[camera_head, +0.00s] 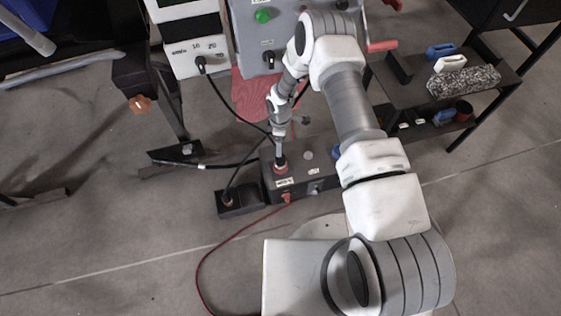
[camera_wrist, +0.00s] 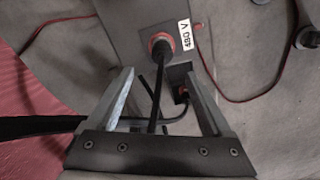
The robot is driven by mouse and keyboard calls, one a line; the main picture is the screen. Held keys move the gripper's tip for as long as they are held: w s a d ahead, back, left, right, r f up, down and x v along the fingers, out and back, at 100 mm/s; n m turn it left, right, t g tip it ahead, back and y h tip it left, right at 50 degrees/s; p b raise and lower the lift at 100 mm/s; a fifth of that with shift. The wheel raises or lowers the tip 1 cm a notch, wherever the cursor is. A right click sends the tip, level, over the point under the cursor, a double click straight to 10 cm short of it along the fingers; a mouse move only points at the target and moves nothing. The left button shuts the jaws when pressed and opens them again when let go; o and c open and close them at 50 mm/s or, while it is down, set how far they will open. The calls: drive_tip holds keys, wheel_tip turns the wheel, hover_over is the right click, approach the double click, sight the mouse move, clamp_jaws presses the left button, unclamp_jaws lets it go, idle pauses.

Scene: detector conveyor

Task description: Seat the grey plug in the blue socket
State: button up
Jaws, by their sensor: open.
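My gripper (camera_head: 280,152) is over the left end of a dark box on the floor. In the wrist view my gripper (camera_wrist: 160,74) is open, its two fingers apart with a black cable running between them. Just beyond the fingertips that cable enters an orange-ringed socket (camera_wrist: 162,44) beside a white label. A small blue patch (camera_head: 336,152) shows at the box's right end; it may be the blue socket, partly hidden by my arm. A round grey piece (camera_head: 308,155) is on the box top. I cannot tell whether it is the grey plug.
The dark box (camera_head: 268,160) has a smaller dark box (camera_head: 238,203) at its left, with a cable. A red cable (camera_head: 225,240) loops over the floor. A grey panel (camera_head: 262,45) stands behind. A dark shelf (camera_head: 410,80) with a brush and blue items is at right.

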sight(280, 162)
drive_tip(key=f+b, duration=0.3)
drive_tip(key=f, duration=0.6)
drive_tip(key=shift+s+f, duration=0.2)
clamp_jaws()
drive_tip(key=shift+r, duration=0.1)
